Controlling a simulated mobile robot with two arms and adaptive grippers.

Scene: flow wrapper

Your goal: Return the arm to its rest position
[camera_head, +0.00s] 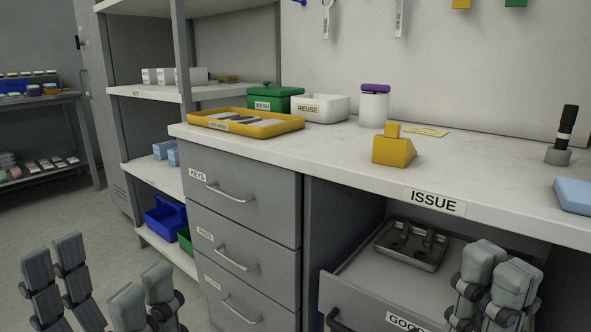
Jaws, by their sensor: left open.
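My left gripper (97,283) is at the bottom left. Its grey fingers stand wide apart, point up and hold nothing, with bare floor behind them. My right gripper (498,276) is at the bottom right, in front of the open drawer (352,290) under the counter. Its finger pads show close together, and I cannot tell whether they are open or shut. No object shows in it. The wrists of both arms are cut off by the lower edge of the picture.
The counter (330,150) holds a yellow tray (290,127), a green box (270,96), a white REUSE bin (335,108), a purple-lidded jar (373,108) and a yellow block (394,150). A metal tray (411,262) lies in the open drawer. Floor at left is clear.

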